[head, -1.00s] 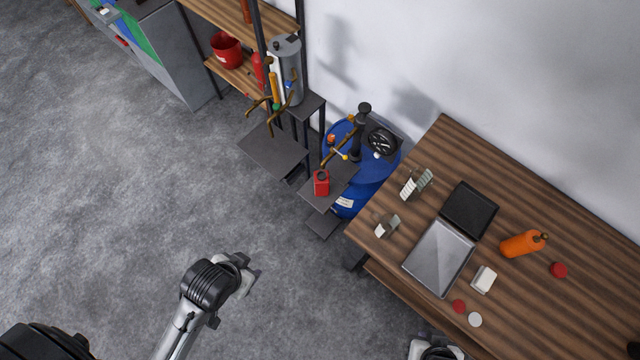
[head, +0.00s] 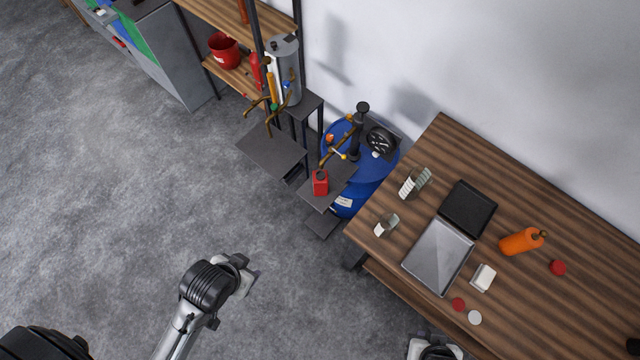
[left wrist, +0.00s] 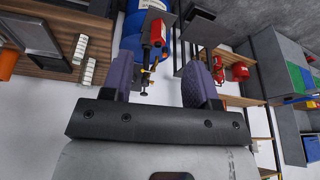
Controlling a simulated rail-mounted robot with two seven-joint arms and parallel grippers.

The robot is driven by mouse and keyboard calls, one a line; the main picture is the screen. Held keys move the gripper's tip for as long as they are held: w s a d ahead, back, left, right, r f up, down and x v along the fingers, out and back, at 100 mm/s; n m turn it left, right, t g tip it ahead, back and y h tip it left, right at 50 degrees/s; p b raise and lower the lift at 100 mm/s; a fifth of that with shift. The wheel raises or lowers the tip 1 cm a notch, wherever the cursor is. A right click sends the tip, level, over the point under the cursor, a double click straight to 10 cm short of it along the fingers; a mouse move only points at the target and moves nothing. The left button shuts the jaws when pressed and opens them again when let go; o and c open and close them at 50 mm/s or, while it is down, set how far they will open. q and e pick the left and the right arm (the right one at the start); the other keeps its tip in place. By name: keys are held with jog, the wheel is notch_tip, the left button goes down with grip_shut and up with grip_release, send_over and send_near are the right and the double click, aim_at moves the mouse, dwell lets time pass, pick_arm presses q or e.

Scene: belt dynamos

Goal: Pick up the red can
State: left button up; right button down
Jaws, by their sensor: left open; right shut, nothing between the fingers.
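The red can (head: 320,183), boxy with a dark top, stands on a small dark platform (head: 312,198) in front of the blue drum. It also shows in the left wrist view (left wrist: 157,32), beyond and between the fingertips. My left gripper (left wrist: 163,64) is open and empty, with its two purple-grey fingers apart and clear of the can. In the head view my left arm is over the floor at lower left, and its fingers are mostly hidden. My right gripper (head: 436,349) is at the bottom edge beside the table, partly cut off, shut and empty.
The wooden table (head: 590,240) at right holds a laptop-like tray (head: 440,258), an orange bottle (head: 521,242) and small items. A blue drum (head: 385,165) stands behind the can. A shelf with a red bucket (head: 223,50) is at upper left. The floor at left is clear.

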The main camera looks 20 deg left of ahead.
pick_arm(q)
jog(key=o, duration=0.8)
